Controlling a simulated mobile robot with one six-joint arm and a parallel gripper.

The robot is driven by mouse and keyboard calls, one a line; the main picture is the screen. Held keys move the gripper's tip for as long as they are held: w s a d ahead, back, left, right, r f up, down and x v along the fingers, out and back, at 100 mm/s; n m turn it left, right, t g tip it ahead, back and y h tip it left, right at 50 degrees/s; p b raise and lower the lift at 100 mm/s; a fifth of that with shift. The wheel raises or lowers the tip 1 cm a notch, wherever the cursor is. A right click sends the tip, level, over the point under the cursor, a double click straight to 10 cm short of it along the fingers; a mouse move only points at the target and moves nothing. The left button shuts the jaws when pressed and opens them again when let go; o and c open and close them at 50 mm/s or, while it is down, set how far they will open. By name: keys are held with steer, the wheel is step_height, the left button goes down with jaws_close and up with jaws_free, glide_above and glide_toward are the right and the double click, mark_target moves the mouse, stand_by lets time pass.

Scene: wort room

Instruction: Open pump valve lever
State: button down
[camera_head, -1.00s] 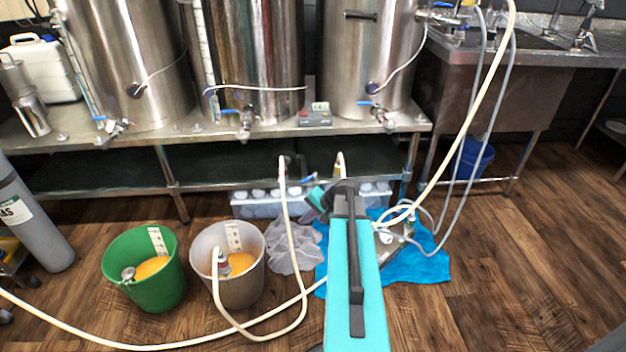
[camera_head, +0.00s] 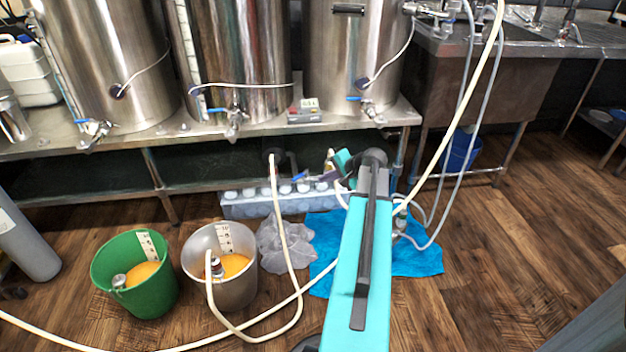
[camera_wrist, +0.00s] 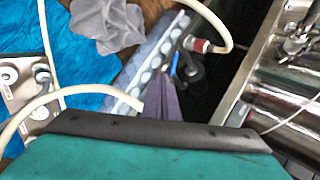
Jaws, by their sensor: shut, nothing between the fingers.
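The pump valve has a blue lever (camera_head: 301,177), under the bench at the front edge of the shelf. In the wrist view the blue lever (camera_wrist: 174,63) stands just beyond my fingertips, beside a dark valve body (camera_wrist: 190,70). My gripper (camera_head: 325,176) has purple fingers, shut and empty, pointing left towards the lever in the head view. In the wrist view the gripper (camera_wrist: 165,85) appears close to the lever; whether they touch I cannot tell. A red-and-white fitting (camera_wrist: 194,44) with a pale hose sits by the valve. My arm hides part of the area right of the valve.
A bottle crate (camera_head: 245,208) stands below the lever. Steel kettles (camera_head: 240,50) with their own blue-handled taps stand on the bench above. A green bucket (camera_head: 110,265), a white bucket (camera_head: 195,262), hoses and a blue cloth (camera_head: 425,262) lie around on the wooden floor.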

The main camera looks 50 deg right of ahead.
mark_target(298, 177)
steer(key=w+r+b+x, duration=0.1)
steer(key=b+x, duration=0.4)
steer(key=x, duration=0.7)
steer(key=shift+w+r, duration=0.25)
steer(key=shift+w, duration=0.4)
steer(key=shift+d, duration=0.1)
